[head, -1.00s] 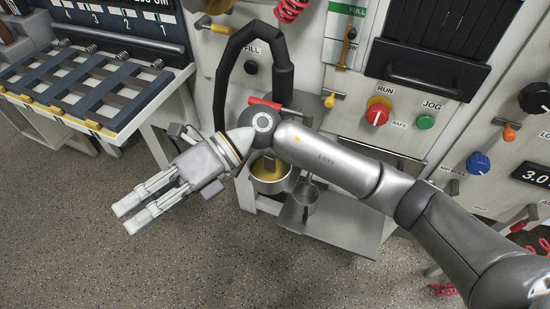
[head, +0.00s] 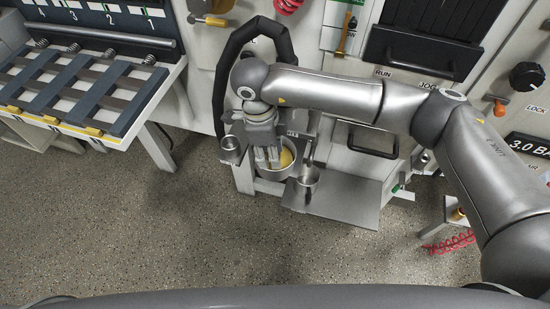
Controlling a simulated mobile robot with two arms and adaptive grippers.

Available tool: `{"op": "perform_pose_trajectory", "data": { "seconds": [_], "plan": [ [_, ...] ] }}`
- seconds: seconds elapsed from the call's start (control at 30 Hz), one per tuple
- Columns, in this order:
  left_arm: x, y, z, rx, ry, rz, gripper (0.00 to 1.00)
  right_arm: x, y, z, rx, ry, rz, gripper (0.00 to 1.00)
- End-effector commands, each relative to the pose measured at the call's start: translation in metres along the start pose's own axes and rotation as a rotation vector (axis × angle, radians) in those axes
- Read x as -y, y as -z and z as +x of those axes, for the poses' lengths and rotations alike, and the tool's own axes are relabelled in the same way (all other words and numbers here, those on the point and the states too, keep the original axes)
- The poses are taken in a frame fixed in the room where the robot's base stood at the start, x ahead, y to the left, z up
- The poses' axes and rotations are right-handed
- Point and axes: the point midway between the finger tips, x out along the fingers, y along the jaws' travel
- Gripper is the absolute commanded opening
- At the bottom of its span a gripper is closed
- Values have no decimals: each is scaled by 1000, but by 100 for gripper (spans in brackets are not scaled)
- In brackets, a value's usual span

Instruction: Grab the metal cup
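The metal cup (head: 307,179) is a small grey ladle-like cup with a thin upright handle. It is by the grey metal shelf under the machine, to the right of a larger metal pot (head: 291,170) with yellow liquid. My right gripper (head: 267,158) points down over the left part of the pot, left of the cup and apart from it. Its two fingers show a narrow gap with nothing between them. Whether the fingertips reach into the pot is hard to tell. My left gripper is out of view.
The grey metal shelf (head: 352,205) is bare to the right of the cup. A thick black hose (head: 220,90) curves behind my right wrist. A rack table (head: 95,90) stands at the left. The speckled floor in front is clear.

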Motion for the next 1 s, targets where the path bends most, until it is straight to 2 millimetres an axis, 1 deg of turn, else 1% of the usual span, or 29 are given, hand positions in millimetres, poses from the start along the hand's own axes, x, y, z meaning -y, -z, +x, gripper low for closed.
{"op": "perform_pose_trajectory", "data": {
  "seconds": [0.17, 0.27, 0.4, 0.5, 0.7, 0.77, 0.97, 1.0],
  "plan": [
    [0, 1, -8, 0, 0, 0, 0, -3, 0, 14, 0, -4, 1, 33],
    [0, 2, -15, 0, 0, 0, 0, -7, 0, 30, 0, -5, 2, 33],
    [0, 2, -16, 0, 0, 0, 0, -6, 0, 48, 1, -2, 2, 33],
    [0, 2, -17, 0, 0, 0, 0, -6, -1, 54, 3, -2, 1, 33],
    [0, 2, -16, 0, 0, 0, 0, -6, -1, 55, 3, -1, 0, 33],
    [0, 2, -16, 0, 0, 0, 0, -6, -1, 55, 3, -1, 0, 27],
    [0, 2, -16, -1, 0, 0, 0, -6, -1, 55, 3, -1, 1, 1],
    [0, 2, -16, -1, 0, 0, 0, -6, -1, 55, 3, -1, 1, 0]
  ]
}}
